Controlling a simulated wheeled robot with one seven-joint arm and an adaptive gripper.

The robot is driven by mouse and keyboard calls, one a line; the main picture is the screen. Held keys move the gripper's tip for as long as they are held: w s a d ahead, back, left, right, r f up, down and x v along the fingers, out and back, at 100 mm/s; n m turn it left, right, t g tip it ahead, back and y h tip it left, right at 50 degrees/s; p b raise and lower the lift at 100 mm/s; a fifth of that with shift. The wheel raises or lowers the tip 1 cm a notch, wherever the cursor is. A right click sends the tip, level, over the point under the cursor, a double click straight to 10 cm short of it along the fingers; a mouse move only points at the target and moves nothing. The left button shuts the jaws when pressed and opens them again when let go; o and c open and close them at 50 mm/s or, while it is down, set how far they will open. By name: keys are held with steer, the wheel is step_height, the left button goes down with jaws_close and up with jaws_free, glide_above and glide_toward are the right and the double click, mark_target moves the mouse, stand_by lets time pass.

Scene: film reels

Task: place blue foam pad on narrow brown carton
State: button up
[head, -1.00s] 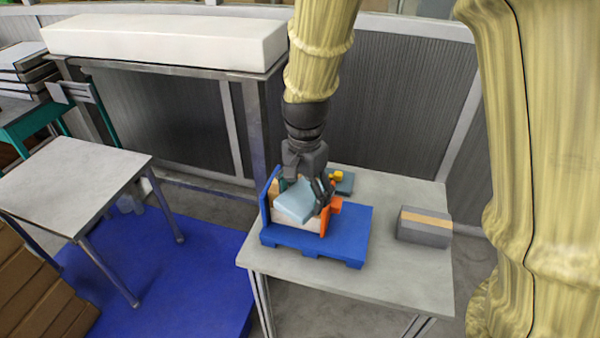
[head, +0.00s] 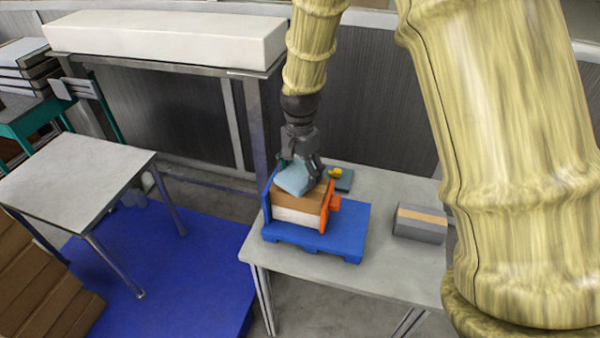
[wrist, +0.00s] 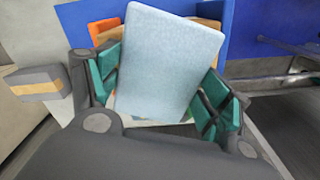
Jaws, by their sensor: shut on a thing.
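The light blue foam pad (head: 292,179) is tilted in my gripper (head: 300,174). It also shows in the wrist view (wrist: 170,62), between the green finger pads of my gripper (wrist: 165,92), which is shut on it. A brown carton (head: 300,199) lies below and in front of the pad, on top of a whitish block (head: 296,216). In the head view the pad overlaps the carton's back edge; I cannot tell whether they touch. The pad hides most of the carton in the wrist view.
A blue pallet (head: 345,235) with a blue upright at left and an orange panel (head: 325,209) at right surrounds the stack. A grey box with a tan stripe (head: 420,222) stands at right. A teal-grey item (head: 344,183) lies behind. The grey table (head: 385,265) is clear in front.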

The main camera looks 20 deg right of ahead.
mark_target(300, 172)
steer(key=shift+f, duration=0.9)
steer(key=shift+f, duration=0.15)
steer(key=o, duration=0.8)
steer(key=shift+o, duration=0.2)
step_height(300, 172, up, 12)
steer(key=b, duration=0.3)
steer(key=shift+r, duration=0.2)
